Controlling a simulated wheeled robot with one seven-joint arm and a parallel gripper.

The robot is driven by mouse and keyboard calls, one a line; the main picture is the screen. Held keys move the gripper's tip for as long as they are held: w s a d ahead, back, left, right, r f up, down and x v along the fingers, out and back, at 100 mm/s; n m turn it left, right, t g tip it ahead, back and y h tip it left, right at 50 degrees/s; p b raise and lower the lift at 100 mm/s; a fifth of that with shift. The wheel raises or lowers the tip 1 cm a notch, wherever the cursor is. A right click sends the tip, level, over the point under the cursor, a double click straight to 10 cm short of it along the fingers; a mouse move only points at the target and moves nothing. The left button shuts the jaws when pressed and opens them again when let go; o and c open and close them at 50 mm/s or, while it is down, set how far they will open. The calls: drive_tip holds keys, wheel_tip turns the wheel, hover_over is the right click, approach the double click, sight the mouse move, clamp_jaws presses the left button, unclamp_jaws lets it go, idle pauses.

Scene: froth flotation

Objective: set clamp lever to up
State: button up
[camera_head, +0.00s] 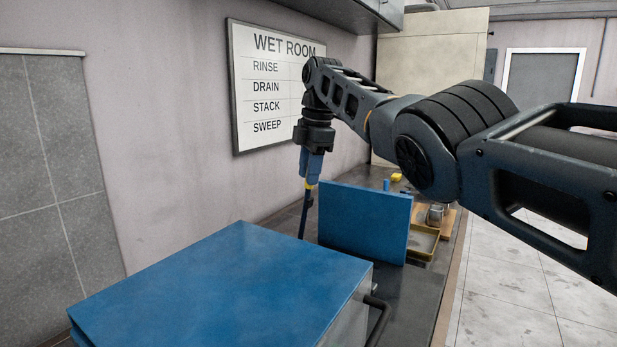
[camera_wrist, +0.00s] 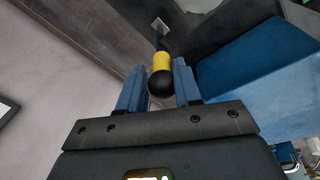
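The clamp lever (camera_head: 306,213) is a thin dark rod with a yellow band near its top. It stands almost upright, leaning slightly, in the gap between two blue bodies in the head view. In the wrist view the lever's black knob and yellow collar (camera_wrist: 163,61) sit between the blue fingers. My gripper (camera_head: 308,178) points down over the lever's top. Its fingers, also in the wrist view (camera_wrist: 162,82), lie close on both sides of the black knob and appear shut on it. The lever's base is hidden behind the front blue box in the head view.
A large blue-topped box (camera_head: 220,275) with a dark side handle stands in front. An upright blue panel (camera_head: 365,222) stands close right of the lever. Beyond it are a yellow-rimmed tray (camera_head: 423,241) and small items on the bench. A wall with a sign (camera_head: 270,90) is behind.

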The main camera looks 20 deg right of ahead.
drive_tip(key=r, duration=0.6)
drive_tip(key=shift+s+d, duration=0.25)
drive_tip(key=shift+s, duration=0.15)
